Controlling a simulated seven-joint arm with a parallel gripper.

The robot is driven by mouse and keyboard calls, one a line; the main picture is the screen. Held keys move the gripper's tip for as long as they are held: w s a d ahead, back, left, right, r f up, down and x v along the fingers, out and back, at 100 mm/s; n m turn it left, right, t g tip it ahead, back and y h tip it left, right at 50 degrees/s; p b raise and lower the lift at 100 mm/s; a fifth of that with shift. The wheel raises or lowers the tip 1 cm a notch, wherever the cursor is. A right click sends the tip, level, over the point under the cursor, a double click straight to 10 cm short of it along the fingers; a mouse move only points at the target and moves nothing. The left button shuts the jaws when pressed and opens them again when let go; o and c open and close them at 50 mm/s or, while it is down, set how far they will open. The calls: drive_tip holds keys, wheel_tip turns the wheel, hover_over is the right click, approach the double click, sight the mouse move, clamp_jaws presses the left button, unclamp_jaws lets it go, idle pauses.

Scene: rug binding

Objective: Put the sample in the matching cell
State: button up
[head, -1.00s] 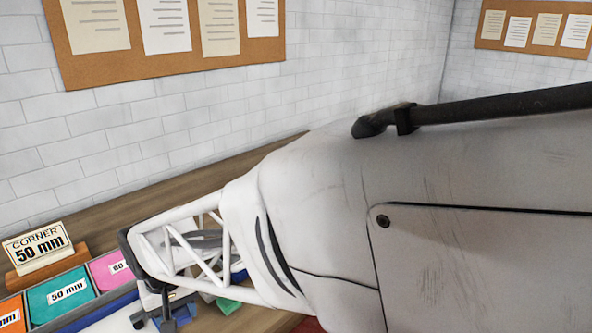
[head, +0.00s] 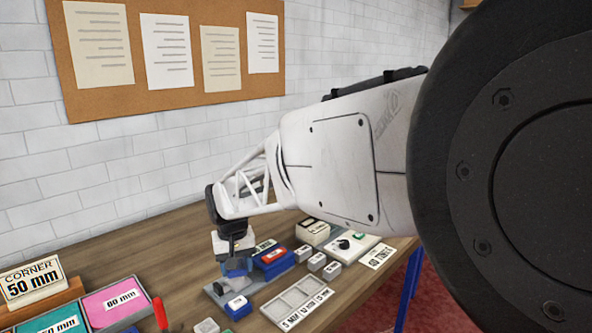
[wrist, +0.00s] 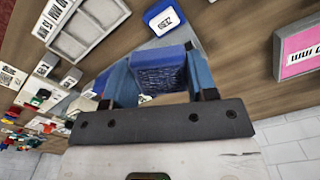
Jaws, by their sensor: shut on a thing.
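My gripper (wrist: 160,72) is shut on the sample, a dark blue block with a textured face (wrist: 160,72). In the head view my gripper (head: 237,264) hangs over the table, left of a blue box and behind the grey tray. The sample is small and partly hidden there. The grey tray (head: 280,318) has three open cells that look empty, with labels along its front edge that seem to read 5, 10 and 15 mm. It also shows at the top left of the wrist view (wrist: 62,45). The sample is apart from the tray.
A tray of coloured pads (head: 95,283) marked 50 mm and 80 mm stands at left, beside a "CORNER 50 mm" card (head: 32,283). A red-handled tool (head: 160,312) lies near it. A blue box (head: 272,258), small grey blocks (head: 316,262) and a white device (head: 352,246) stand around the tray.

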drive_tip(key=w+d+r+m, duration=0.1)
drive_tip(key=w+d+m, duration=0.1)
drive_tip(key=w+d, duration=1.1)
drive_tip(key=w+d+r+m, duration=0.2)
drive_tip(key=w+d, duration=1)
drive_tip(key=d, duration=0.8)
drive_tip(key=shift+w, duration=0.35)
drive_tip(key=shift+s+a, duration=0.1)
drive_tip(key=s+a+f+n, duration=0.3)
drive_tip(key=s+a, duration=0.1)
drive_tip(key=s, duration=0.7)
drive_tip(key=s+a+f+n, duration=0.3)
drive_tip(key=s+a+f, duration=0.1)
drive_tip(key=s, duration=0.8)
drive_tip(key=s+a+f+n, duration=0.3)
drive_tip(key=s+a+f, duration=0.1)
drive_tip(key=s, duration=0.8)
drive_tip(key=shift+a, duration=0.8)
drive_tip(key=shift+w, duration=0.2)
